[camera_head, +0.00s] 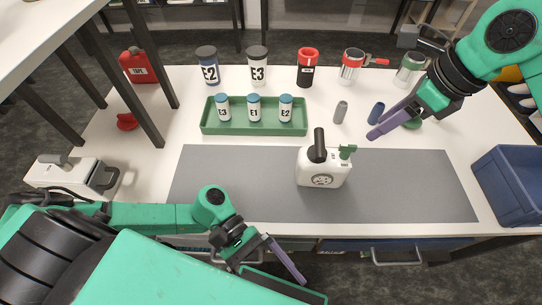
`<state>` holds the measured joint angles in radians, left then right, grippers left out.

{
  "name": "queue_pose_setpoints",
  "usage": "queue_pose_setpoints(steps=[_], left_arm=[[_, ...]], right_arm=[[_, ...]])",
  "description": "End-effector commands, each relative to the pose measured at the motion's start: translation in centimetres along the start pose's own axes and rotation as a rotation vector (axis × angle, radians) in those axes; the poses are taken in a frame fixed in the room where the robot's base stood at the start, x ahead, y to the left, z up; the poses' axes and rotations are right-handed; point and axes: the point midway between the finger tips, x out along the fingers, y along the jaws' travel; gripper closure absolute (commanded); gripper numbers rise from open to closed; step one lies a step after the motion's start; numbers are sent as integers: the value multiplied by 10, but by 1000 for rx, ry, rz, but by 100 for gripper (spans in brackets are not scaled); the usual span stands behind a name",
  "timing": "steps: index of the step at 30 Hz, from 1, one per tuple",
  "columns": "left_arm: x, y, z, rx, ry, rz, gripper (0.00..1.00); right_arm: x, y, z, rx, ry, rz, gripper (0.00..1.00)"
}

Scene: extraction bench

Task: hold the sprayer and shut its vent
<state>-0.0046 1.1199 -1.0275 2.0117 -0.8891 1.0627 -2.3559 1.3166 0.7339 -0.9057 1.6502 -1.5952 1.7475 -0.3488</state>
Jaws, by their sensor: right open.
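The sprayer (321,173) is a white, squat container standing upright on the grey mat (235,190). It has a dark upright handle on top, a green piece at its upper right and a round dark emblem on its front. Its vent is too small to make out. My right gripper (374,128) is open and empty, above and right of the sprayer, with its purple fingers pointing left and not touching it. My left gripper (290,264) is low, in front of the table's front edge, apart from the sprayer; its finger gap cannot be made out.
A green tray (208,127) holds three small labelled bottles behind the mat. A grey cylinder (340,112) and blue cylinder (376,113) stand near my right gripper. A blue bin (510,185) is at right.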

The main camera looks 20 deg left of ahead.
Motion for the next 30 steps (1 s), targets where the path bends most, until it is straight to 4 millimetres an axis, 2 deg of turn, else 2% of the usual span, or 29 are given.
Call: queue_pose_setpoints(steps=[1, 5, 9, 12, 15, 18, 23, 30], left_arm=[[-15, 20, -1, -15, 16, 43, 0], [-57, 75, -1, -95, 27, 219, 0], [-119, 139, 2, -189, 17, 455, 0], [-166, 177, 8, -247, -9, 613, 0], [-200, 200, 15, -286, -38, 720, 0], [-216, 209, 18, -306, -56, 770, 0], [-217, 208, 4, -311, -60, 781, 0], [-207, 194, -49, -310, -59, 779, 0]], right_arm=[[0, 0, 0, 0, 0, 0, 50], [0, 0, 0, 0, 0, 0, 50], [0, 0, 0, 0, 0, 0, 50], [0, 0, 0, 0, 0, 0, 50], [0, 0, 0, 0, 0, 0, 50], [0, 0, 0, 0, 0, 0, 50], [0, 0, 0, 0, 0, 0, 50], [0, 0, 0, 0, 0, 0, 50]])
